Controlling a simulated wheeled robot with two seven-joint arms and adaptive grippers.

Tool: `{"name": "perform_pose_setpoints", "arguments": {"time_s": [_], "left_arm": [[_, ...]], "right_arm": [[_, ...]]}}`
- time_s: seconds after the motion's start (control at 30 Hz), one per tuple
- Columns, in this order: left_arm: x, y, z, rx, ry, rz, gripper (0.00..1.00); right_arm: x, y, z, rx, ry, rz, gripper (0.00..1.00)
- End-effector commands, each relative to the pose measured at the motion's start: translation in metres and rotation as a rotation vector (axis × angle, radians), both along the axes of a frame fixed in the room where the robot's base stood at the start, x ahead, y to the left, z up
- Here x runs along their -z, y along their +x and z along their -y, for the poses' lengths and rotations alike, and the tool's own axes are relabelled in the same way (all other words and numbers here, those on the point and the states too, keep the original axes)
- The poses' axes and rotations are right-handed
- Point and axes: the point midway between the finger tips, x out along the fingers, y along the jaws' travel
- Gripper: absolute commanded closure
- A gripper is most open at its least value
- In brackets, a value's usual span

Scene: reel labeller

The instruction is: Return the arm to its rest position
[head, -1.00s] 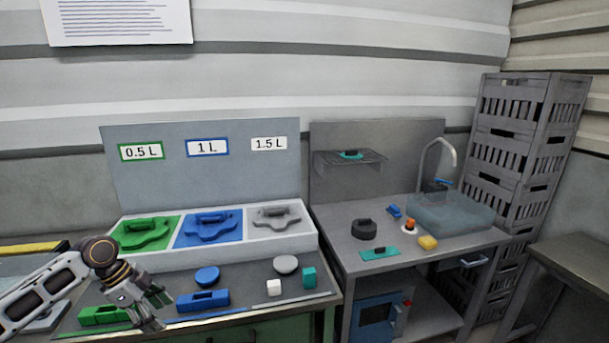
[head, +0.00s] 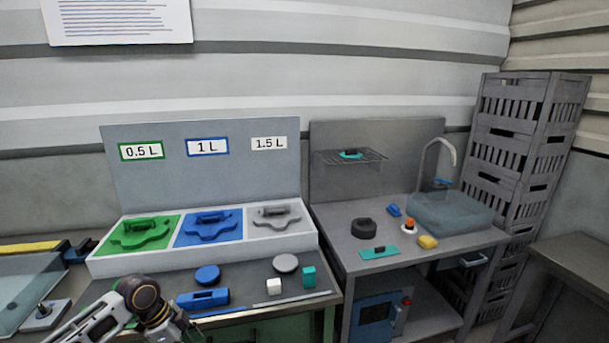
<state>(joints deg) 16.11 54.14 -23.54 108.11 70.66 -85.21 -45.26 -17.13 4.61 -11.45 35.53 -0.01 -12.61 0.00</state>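My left arm comes in at the lower left, and its wrist joint shows over the front of the labelling bench. My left gripper (head: 180,328) points down at the bottom edge of the head view. Its fingertips are cut off or hidden, so I cannot see whether it is open or holds anything. It is just below the blue block (head: 203,299) in the picture. My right arm and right gripper are out of view.
Green (head: 140,233), blue (head: 208,227) and grey (head: 275,217) fixtures stand in a white tray (head: 205,258). A blue disc (head: 207,275), grey disc (head: 286,263), white cube (head: 274,287) and teal block (head: 308,277) lie in front. The sink bench (head: 340,240) is right.

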Motion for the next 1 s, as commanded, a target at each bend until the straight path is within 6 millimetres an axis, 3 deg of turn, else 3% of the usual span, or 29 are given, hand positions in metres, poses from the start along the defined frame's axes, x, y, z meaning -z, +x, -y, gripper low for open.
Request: {"name": "perform_pose_setpoints", "arguments": {"time_s": [0.2,0.5,0.8,1.0], "left_arm": [[0.03,-0.026,0.042,-0.054,0.006,-0.003,0.4],[0.052,-0.059,0.085,-0.181,0.006,0.01,0.4],[0.061,-0.089,0.111,-0.365,-0.002,0.023,0.4],[0.061,-0.109,0.118,-0.518,-0.004,0.03,0.4]], "right_arm": [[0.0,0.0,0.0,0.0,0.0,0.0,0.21],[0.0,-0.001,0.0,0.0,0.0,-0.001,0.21],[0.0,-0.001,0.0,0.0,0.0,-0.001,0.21],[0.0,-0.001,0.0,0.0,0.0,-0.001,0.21]]}}
